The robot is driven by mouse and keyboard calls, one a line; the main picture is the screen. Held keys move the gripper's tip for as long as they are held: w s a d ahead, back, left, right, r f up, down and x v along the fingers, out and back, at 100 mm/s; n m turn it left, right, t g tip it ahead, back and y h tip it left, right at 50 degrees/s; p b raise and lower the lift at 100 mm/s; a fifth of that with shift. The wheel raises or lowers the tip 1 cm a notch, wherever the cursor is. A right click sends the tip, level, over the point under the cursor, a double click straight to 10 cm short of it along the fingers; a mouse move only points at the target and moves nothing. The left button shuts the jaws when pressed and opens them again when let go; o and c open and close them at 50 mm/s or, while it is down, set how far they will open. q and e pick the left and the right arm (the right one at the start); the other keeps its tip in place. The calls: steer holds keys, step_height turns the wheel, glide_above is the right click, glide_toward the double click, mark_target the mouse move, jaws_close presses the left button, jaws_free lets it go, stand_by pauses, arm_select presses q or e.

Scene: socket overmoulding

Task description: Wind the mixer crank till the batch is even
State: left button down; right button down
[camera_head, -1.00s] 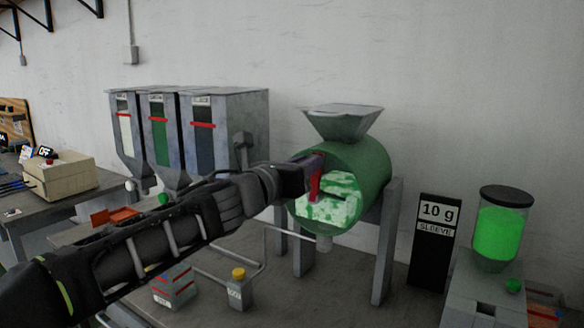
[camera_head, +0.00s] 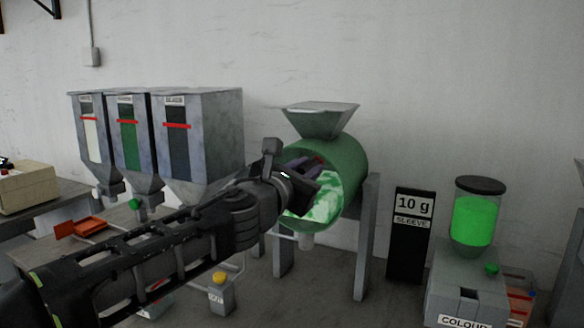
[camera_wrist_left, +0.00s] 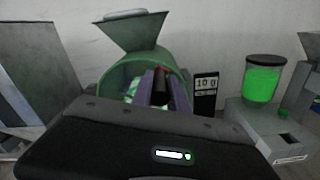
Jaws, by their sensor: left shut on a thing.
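The mixer is a green drum (camera_head: 350,160) lying on its side on grey legs, with a grey hopper on top. Its open front shows a batch (camera_head: 328,205) of white and green in uneven streaks. My left gripper (camera_head: 312,172) is in front of the upper part of this opening, shut on the red crank handle (camera_head: 320,159). The fingers cover most of the crank. In the left wrist view, the red handle (camera_wrist_left: 161,70) shows between the purple-grey fingers (camera_wrist_left: 160,92), with the drum (camera_wrist_left: 112,82) behind. My right gripper is not in view.
Three grey bins (camera_head: 205,130) stand left of the mixer. On the right are a black "10 g SLEEVE" display (camera_head: 408,250) and a dispenser with bright green colour (camera_head: 474,220).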

arm_select(q)
steer(key=s+d+f+m+b, duration=0.1)
steer(key=d+f+m+b, duration=0.2)
steer(key=f+m+b, duration=0.4)
steer(key=shift+s+f+m+b, duration=0.15)
steer(key=shift+f+m+b, duration=0.15)
steer(key=shift+f+m, duration=2.2)
steer(key=shift+f+n, duration=0.35)
steer(key=shift+n, duration=0.05)
steer(key=c, duration=1.3)
jaws_free()
